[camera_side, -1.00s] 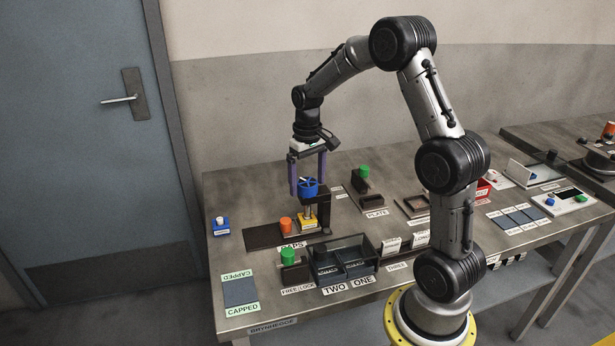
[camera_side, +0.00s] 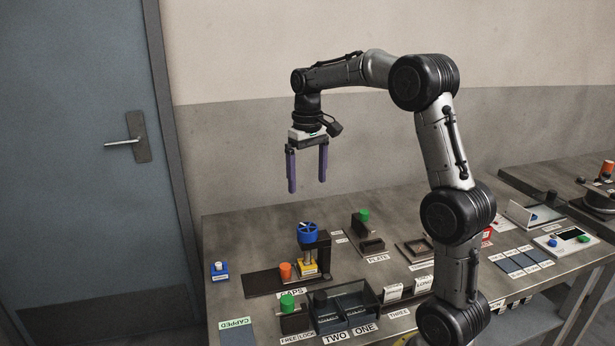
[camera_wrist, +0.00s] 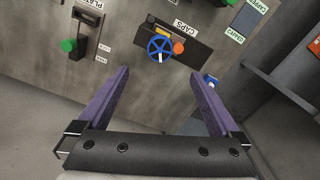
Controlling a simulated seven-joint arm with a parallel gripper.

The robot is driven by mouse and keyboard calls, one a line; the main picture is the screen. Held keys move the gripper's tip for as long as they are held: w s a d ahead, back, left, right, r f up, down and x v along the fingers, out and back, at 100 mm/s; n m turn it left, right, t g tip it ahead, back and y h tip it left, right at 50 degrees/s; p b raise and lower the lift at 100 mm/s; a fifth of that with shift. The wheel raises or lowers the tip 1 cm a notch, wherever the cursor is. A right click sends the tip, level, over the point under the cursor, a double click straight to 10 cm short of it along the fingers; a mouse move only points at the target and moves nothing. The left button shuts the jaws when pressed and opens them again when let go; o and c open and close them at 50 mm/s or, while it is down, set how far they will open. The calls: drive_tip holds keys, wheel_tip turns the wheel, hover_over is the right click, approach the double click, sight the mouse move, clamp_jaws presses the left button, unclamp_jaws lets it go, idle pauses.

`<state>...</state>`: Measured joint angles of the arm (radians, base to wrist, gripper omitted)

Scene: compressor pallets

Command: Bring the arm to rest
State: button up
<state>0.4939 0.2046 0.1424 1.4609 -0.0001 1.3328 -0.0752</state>
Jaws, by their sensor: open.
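My gripper (camera_side: 307,184) is open and empty. Its two purple fingers point down, well above the table (camera_side: 240,232). Below it stands a press-like fixture with a blue handwheel (camera_side: 307,232) on top and a yellow block (camera_side: 308,268) under it. In the wrist view my open gripper (camera_wrist: 158,85) frames bare table, with the blue handwheel (camera_wrist: 160,48) beyond the fingertips. Nothing is between the fingers.
An orange cap (camera_side: 285,271) stands beside the fixture, near the CAPS label. The air around my gripper is clear.

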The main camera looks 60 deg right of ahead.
drive_tip(key=s+a+r+n+t, duration=0.2)
drive_tip(key=s+a+r, duration=0.25)
drive_tip(key=a, duration=0.25)
drive_tip(key=s+a+r+n+t, duration=0.1)
drive_tip(key=s+a+r, duration=0.2)
drive_tip(key=s+a, duration=0.3)
drive_tip(key=s+a+f+n+t, duration=0.1)
drive_tip(key=s+a+f+t, duration=0.1)
drive_tip(key=s+a+f, duration=0.4)
drive_tip(key=s+f, duration=0.2)
drive_tip(key=s, duration=0.1)
drive_tip(key=shift+s+a+f+n+t, duration=0.3)
drive_tip(key=shift+s+a+f+n, duration=0.05)
drive_tip(key=shift+s+f+n, duration=0.05)
